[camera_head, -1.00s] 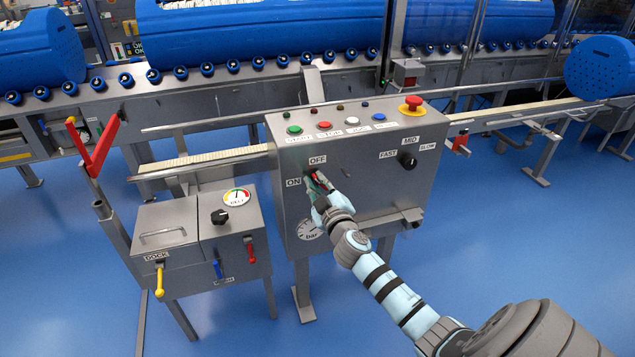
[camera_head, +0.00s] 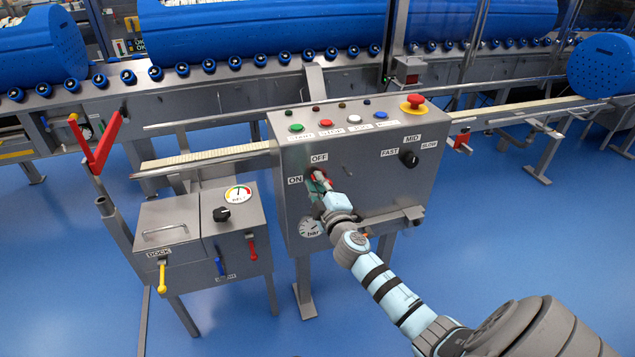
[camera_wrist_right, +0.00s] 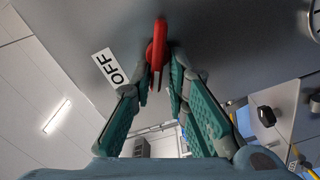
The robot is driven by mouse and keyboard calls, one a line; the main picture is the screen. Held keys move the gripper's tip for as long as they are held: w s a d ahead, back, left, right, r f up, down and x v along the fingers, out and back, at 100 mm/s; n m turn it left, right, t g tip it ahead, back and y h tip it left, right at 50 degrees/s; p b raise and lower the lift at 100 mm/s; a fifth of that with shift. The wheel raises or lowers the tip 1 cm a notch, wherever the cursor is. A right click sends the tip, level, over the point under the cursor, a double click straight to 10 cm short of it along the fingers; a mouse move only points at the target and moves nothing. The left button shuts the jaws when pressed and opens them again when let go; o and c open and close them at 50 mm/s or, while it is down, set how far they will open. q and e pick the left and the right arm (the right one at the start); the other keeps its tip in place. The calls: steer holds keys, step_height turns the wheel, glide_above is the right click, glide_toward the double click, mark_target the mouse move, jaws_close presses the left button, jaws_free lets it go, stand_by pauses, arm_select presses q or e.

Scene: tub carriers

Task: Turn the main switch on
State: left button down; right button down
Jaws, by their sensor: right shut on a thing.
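The main switch is a small red handle (camera_head: 325,175) on the front of the grey control box (camera_head: 355,190), between the OFF label (camera_head: 319,158) and the ON label (camera_head: 295,180). My right gripper (camera_head: 321,183) is at the switch, its fingers partly hiding it. In the right wrist view, the red handle (camera_wrist_right: 158,42) stands between the teal fingertips of the right gripper (camera_wrist_right: 161,75), which are closed on it. The OFF label (camera_wrist_right: 118,70) lies left of the handle there. The handle's exact angle is hard to tell. My left gripper is not in view.
The box also carries a red emergency button (camera_head: 412,102), a black speed knob (camera_head: 408,159) and several coloured buttons on top. A smaller lever box (camera_head: 180,230) stands to the left. Conveyors with blue tubs run behind. Blue floor is open at the front right.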

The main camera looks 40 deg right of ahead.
steer(key=shift+n, duration=1)
steer(key=shift+f+n, duration=0.1)
steer(key=shift+n, duration=0.7)
steer(key=shift+w+n, duration=0.1)
steer(key=shift+n, duration=0.6)
steer(key=c, duration=1.6)
jaws_free()
steer(key=shift+d, duration=0.1)
steer(key=shift+o, duration=0.2)
steer(key=shift+f, duration=0.1)
steer(key=v, duration=1.2)
